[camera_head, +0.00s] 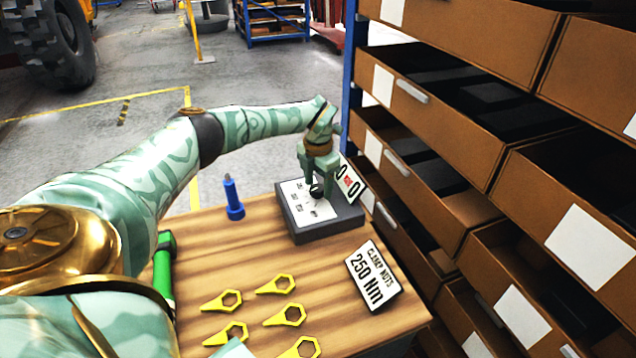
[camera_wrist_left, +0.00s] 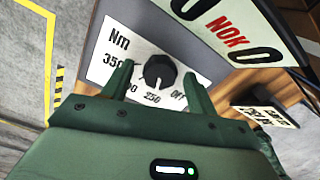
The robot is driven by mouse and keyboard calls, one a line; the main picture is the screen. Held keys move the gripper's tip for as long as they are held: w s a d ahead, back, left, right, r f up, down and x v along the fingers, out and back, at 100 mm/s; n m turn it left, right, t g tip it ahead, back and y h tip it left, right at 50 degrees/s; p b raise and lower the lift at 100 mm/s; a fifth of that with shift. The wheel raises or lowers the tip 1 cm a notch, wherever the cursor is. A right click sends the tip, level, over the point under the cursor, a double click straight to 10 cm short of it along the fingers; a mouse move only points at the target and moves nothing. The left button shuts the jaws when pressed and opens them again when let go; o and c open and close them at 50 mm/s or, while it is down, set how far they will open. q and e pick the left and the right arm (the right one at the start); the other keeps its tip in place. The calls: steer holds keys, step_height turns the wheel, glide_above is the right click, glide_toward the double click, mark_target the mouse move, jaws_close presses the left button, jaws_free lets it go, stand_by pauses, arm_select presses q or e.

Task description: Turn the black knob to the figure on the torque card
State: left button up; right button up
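The black knob (camera_head: 316,191) is on the grey tester box (camera_head: 325,226) at the table's back right; it also shows in the left wrist view (camera_wrist_left: 159,72). Its white dial plate reads Nm, with 350, a partly hidden figure, 250 and OFF. A small pale mark seems to be on the knob's lower edge, near 250; its exact setting is hard to tell. My left gripper (camera_head: 317,186) is open, its fingers on either side of the knob with gaps showing. The torque card (camera_head: 373,275) reads CLAMP NUTS 250 Nm.
A sign on the tester (camera_wrist_left: 230,35) shows NOK in red between zeros. Several yellow ring-ended pieces (camera_head: 285,314), a blue tool (camera_head: 233,200) and a green cylinder (camera_head: 164,268) are on the wooden table (camera_head: 240,262). Open brown drawers (camera_head: 440,110) stand close at right.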

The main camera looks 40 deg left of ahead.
mark_target(318, 187)
arm_select(q)
step_height(318, 187, up, 16)
steer(key=p, duration=0.3)
steer(key=shift+r, duration=0.15)
stand_by(0.6)
